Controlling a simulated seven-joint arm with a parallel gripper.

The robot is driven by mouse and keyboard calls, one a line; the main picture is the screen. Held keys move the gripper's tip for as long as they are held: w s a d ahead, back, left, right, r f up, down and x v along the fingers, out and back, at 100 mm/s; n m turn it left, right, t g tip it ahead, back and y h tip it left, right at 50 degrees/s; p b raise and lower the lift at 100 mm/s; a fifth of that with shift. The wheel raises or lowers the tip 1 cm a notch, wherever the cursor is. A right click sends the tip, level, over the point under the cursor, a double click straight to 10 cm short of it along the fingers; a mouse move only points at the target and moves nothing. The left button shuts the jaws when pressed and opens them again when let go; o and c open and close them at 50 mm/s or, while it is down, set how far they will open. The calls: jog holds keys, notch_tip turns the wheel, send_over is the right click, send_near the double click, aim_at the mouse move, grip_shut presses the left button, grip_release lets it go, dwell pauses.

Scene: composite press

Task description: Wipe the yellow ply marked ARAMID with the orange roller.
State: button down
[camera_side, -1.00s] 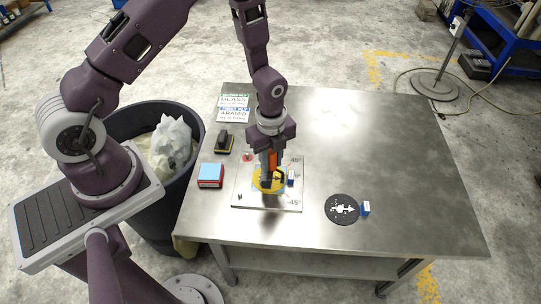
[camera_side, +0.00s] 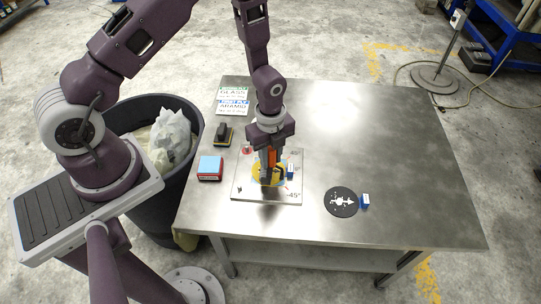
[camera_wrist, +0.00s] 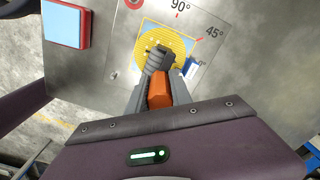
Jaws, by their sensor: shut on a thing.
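The yellow ply (camera_side: 257,173) is a round piece on a pale square plate on the steel table. It shows in the wrist view (camera_wrist: 178,38) too, beside angle marks of 45° and 90°. My gripper (camera_side: 270,172) points down over the ply and is shut on the orange roller (camera_side: 271,158). In the wrist view the roller's orange handle (camera_wrist: 160,92) lies between the fingers, and its dark grey ribbed head (camera_wrist: 158,60) is over the ply. I cannot tell whether the head touches the ply. The ply's ARAMID marking is not readable; a blue tag (camera_side: 290,171) stands at its right edge.
A black disc (camera_side: 341,202) with a white figure and a blue tag lies right of the plate (camera_side: 285,197). A red and blue block (camera_side: 210,168), a black tool (camera_side: 224,134) and GLASS and ARAMID cards (camera_side: 232,100) are on the left. The table's right half is clear.

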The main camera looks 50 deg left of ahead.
aim_at(270, 148)
jog(key=shift+f, duration=0.55)
jog(key=shift+w+a+r, duration=0.1)
jog(key=shift+w+a, duration=0.65)
jog(key=shift+w+a+f, duration=0.2)
jog(key=shift+w+a, duration=0.5)
jog(key=shift+s+d+r, duration=0.1)
jog(key=shift+s+d, duration=1.35)
jog(key=shift+r, duration=3.55)
